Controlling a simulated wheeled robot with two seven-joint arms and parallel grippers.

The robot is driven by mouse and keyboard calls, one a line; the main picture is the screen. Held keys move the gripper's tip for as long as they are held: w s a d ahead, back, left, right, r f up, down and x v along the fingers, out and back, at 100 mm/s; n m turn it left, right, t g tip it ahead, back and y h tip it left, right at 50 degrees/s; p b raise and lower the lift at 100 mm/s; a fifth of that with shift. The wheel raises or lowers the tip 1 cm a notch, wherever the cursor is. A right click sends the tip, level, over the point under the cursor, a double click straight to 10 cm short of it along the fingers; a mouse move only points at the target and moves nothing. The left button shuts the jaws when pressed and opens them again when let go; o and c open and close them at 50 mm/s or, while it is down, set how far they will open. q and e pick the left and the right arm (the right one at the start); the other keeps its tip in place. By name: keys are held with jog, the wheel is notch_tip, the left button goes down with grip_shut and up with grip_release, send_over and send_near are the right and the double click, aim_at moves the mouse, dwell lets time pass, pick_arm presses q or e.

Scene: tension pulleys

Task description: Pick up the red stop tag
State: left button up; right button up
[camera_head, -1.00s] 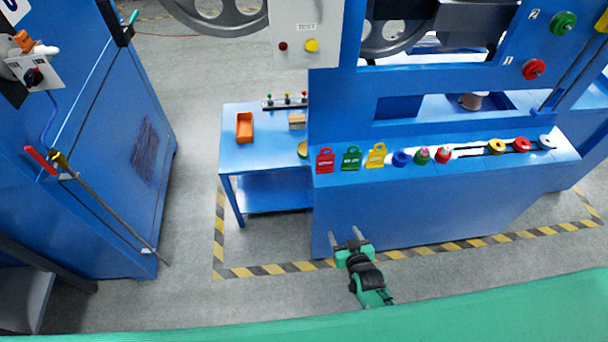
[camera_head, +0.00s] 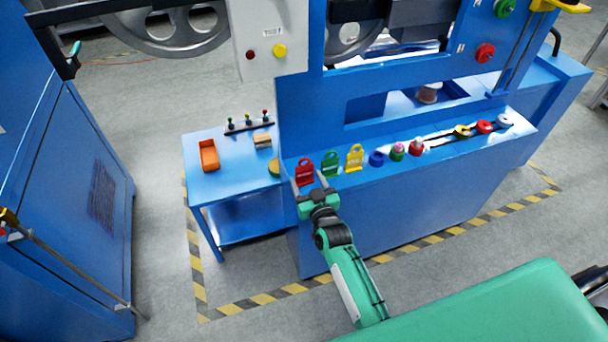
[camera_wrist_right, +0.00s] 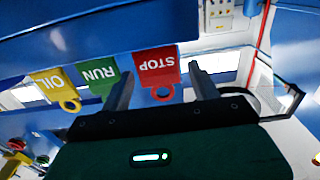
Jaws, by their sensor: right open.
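The red stop tag (camera_head: 304,172) stands at the left end of the row on the blue machine's ledge (camera_head: 350,180). In the right wrist view its STOP lettering appears upside down (camera_wrist_right: 156,65). My right gripper (camera_head: 309,183) is open at the front of the tag. In the wrist view the fingers (camera_wrist_right: 160,78) lie on either side of the tag, with its ring pointing toward the palm. I see no contact. The green RUN tag (camera_head: 330,164) stands just right of the stop tag, close to one finger. My left gripper is not in view.
The yellow OIL tag (camera_head: 355,158) stands right of the green one. Several coloured knobs and rollers (camera_head: 397,151) continue along the ledge. A lower blue table at left holds an orange bin (camera_head: 208,155). A tall blue cabinet (camera_head: 85,210) stands at far left.

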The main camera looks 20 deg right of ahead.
aim_at(305, 172)
jog(key=shift+w, duration=2.9)
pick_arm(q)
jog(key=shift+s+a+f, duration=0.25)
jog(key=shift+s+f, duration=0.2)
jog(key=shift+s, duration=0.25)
pick_arm(e)
jog(key=shift+d, duration=0.1)
jog(key=c, duration=0.7)
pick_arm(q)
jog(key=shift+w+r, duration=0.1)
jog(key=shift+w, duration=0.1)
pick_arm(e)
jog(key=shift+c, duration=0.2)
pick_arm(q)
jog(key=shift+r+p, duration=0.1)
jog(key=shift+p, duration=0.25)
pick_arm(e)
jog(key=shift+r, duration=0.15)
